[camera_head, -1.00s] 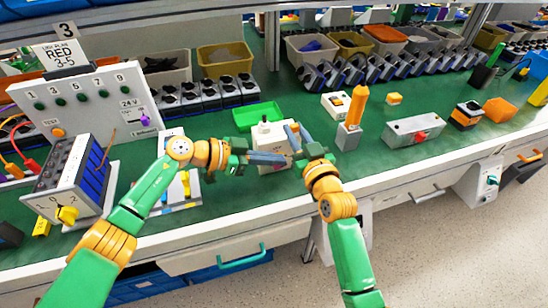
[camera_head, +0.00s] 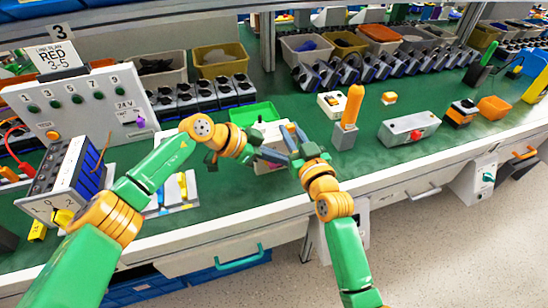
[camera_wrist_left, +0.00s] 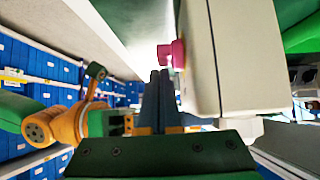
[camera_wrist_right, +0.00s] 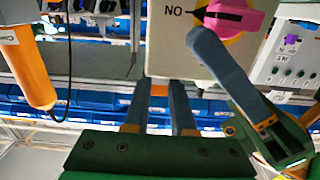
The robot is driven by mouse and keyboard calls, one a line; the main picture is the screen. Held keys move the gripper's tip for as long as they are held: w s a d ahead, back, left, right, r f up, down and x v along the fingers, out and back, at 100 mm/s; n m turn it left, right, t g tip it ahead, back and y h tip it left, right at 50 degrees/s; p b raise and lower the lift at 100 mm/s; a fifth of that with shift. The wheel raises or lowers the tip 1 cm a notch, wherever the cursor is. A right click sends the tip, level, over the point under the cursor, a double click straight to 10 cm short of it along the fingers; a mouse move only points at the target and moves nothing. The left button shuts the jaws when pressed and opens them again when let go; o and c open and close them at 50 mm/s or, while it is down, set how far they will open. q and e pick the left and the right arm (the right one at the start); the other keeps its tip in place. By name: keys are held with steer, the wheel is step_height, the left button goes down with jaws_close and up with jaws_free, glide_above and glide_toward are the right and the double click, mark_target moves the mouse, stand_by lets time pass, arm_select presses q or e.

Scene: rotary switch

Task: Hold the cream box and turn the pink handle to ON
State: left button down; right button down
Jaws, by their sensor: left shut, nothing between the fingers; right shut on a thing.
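The cream box (camera_head: 272,131) stands near the bench's front, largely hidden by my grippers in the head view. The right wrist view shows its face (camera_wrist_right: 170,48) upside down, with the pink handle (camera_wrist_right: 235,16). The handle's dark pointer is toward the ON lettering. My right gripper (camera_head: 291,140) is shut on the box, with an orange bit (camera_wrist_right: 159,90) between its fingers. My left gripper (camera_head: 274,156) is shut and empty in front of the face. In the left wrist view its tips (camera_wrist_left: 160,75) are beside the pink handle (camera_wrist_left: 171,54); contact is unclear.
A green tray (camera_head: 254,112) lies behind the box. A grey block with an orange post (camera_head: 353,105) stands to the right. A grey box with a red knob (camera_head: 412,130) is farther right. A black-and-blue module (camera_head: 65,180) and a grey panel (camera_head: 85,105) are at left.

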arm_select(q)
steer(key=shift+w+d+r, duration=0.15)
steer(key=shift+d+r, duration=0.1)
arm_select(e)
steer(key=shift+w, duration=0.1)
steer(key=c, duration=0.7)
jaws_free()
arm_select(q)
steer(key=v, duration=1.2)
steer(key=shift+f, duration=0.1)
arm_select(e)
steer(key=v, duration=1.2)
